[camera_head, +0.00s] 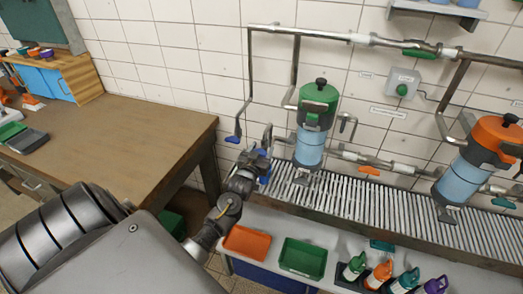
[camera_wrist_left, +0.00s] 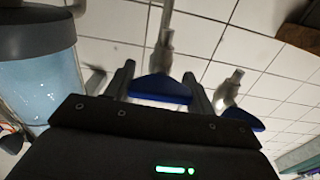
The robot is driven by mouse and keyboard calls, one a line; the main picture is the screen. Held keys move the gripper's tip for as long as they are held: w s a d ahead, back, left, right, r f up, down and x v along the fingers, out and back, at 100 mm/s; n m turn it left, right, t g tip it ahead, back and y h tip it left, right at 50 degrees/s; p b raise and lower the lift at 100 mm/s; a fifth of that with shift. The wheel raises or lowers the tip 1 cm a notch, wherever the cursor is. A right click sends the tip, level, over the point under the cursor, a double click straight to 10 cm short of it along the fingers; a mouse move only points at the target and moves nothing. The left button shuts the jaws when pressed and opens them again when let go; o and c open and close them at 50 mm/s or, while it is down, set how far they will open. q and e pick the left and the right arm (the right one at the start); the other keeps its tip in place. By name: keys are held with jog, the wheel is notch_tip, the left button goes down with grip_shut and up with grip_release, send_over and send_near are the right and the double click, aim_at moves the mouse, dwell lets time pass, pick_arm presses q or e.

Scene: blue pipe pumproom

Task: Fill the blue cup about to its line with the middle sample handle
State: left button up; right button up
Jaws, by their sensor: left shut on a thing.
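My left gripper (camera_head: 259,166) is at the pipework left of the green-topped pump (camera_head: 309,145). In the left wrist view its two fingers (camera_wrist_left: 160,90) stand on either side of a blue handle (camera_wrist_left: 162,89) under a pale pipe, and it is shut on it. The gripper covers most of this handle in the head view. A second blue handle (camera_head: 233,139) hangs on the pipe to the left; it seems to be the one at the right in the wrist view (camera_wrist_left: 243,118). I cannot pick out the blue cup for certain. My right gripper is not in view.
An orange-topped pump (camera_head: 466,178) stands at the right on the grating (camera_head: 402,217). An orange handle (camera_head: 369,170) sits between the pumps. Orange (camera_head: 246,242) and green (camera_head: 303,258) trays and several bottles stand below. A brown table (camera_head: 120,140) is at the left.

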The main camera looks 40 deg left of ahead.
pick_arm(q)
jog(key=o, duration=1)
jog(key=b+v, duration=0.2)
jog(key=v, duration=0.9)
jog(key=shift+w, duration=0.1)
